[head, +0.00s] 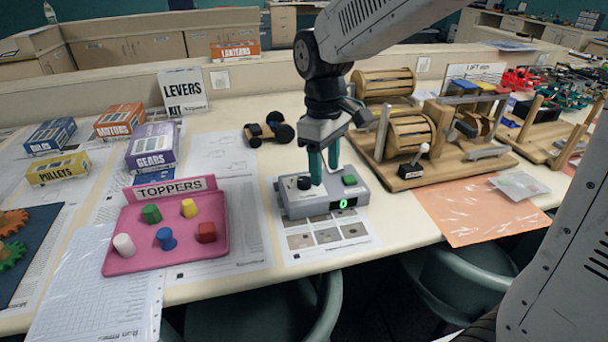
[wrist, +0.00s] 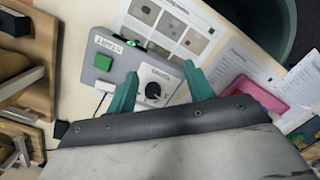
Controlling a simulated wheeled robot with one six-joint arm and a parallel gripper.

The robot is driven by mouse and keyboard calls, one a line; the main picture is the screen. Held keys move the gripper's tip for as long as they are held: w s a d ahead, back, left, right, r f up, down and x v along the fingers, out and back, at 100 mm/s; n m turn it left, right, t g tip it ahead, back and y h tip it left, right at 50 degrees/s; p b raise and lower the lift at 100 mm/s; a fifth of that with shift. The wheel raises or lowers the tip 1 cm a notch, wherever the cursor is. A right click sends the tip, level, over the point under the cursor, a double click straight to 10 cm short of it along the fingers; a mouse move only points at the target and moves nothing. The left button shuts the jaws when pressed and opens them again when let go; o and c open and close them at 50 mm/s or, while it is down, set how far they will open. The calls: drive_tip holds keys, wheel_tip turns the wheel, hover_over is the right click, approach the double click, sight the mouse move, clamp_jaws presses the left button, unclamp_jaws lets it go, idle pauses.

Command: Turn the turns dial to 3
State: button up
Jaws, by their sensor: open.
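The grey control box (head: 322,208) stands on a printed sheet at the table's front edge. Its black turns dial (head: 304,183) is at the left of the top face. In the wrist view the dial (wrist: 153,90) sits on a white scale plate, whose numbers are too small to read. The green button (head: 349,180) is at the right, labelled START in the wrist view. The green display (head: 343,204) reads 0. My gripper (head: 324,174) is open above the box, teal fingers down. In the wrist view my gripper's fingers (wrist: 161,88) appear either side of the dial; contact is not visible.
A pink TOPPERS tray (head: 185,246) with several coloured pegs lies to the left. A wooden drum machine (head: 405,172) with a white-knobbed lever stands close on the right. A small wheeled cart (head: 268,131) is behind. An orange sheet (head: 475,215) lies flat at the right.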

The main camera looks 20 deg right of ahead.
sight(304, 180)
drive_tip(key=w+n, duration=0.1)
drive_tip(key=w, duration=0.1)
drive_tip(key=w+a+n, duration=0.1)
drive_tip(key=w+n, duration=0.1)
drive_tip(key=w+a+n+t, duration=0.1)
drive_tip(key=w, duration=0.2)
drive_tip(key=shift+a+r, duration=0.2)
drive_tip(key=shift+n, duration=0.5)
drive_tip(key=shift+f, duration=0.15)
wheel_tip(304, 180, down, 8)
drive_tip(key=shift+r, duration=0.25)
drive_tip(key=c, duration=1)
